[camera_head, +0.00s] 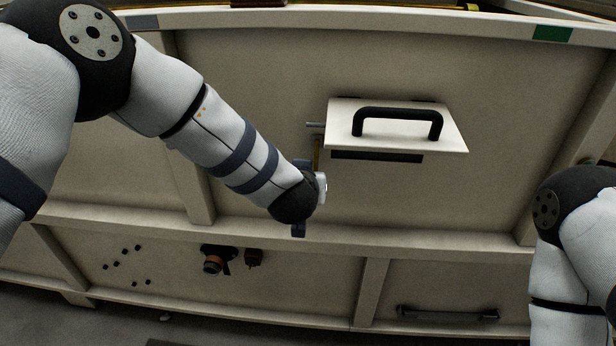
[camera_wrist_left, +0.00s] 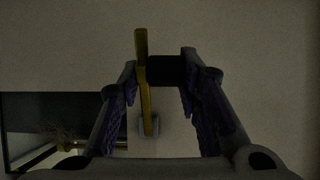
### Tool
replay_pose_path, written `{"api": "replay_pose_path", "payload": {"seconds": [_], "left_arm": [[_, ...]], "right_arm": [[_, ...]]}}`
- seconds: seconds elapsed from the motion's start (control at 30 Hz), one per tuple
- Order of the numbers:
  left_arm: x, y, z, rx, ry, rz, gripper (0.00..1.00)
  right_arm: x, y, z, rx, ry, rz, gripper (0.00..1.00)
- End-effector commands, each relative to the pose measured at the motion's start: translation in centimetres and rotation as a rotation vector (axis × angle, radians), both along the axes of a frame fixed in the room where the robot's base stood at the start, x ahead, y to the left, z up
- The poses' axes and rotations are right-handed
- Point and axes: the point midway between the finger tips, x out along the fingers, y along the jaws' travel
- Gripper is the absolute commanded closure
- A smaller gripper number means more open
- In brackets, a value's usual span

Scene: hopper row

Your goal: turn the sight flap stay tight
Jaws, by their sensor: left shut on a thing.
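The sight flap (camera_head: 395,128) is a pale plate with a black bar handle (camera_head: 398,123), standing out from the hopper wall above a dark slot (camera_head: 376,156). The stay (camera_head: 317,153) is a thin yellow strip at the flap's left side; the wrist hides its lower part. In the left wrist view the strip (camera_wrist_left: 143,85) runs between my fingers, with a black block (camera_wrist_left: 166,70) beside it. My left gripper (camera_head: 318,187) is shut on the stay; its fingers (camera_wrist_left: 160,85) show in the wrist view. My right gripper is out of view; only its arm shows.
A ledge (camera_head: 430,240) runs below the flap, with upright ribs (camera_head: 190,180) on the wall. Below it are dark and orange fittings (camera_head: 213,262), several small black studs (camera_head: 125,265) and a dark bar handle (camera_head: 448,314). The wall right of the flap is clear.

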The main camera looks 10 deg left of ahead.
Motion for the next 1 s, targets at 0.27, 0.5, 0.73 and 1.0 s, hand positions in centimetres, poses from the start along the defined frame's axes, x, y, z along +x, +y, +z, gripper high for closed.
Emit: {"api": "replay_pose_path", "payload": {"seconds": [0.27, 0.5, 0.73, 1.0], "left_arm": [[0.04, 0.87, 0.81, 0.008, 0.051, 0.021, 1.0], [-0.02, 0.89, 0.62, 0.006, 0.064, 0.022, 1.0], [-0.03, 0.89, 0.59, 0.006, 0.064, 0.022, 0.59], [-0.14, 0.62, 0.52, 0.005, 0.066, 0.016, 0.56]], "right_arm": [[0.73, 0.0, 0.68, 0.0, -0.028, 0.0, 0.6], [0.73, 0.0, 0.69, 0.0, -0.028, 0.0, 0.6], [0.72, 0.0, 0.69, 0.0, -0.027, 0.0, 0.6], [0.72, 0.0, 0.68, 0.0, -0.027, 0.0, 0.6]]}}
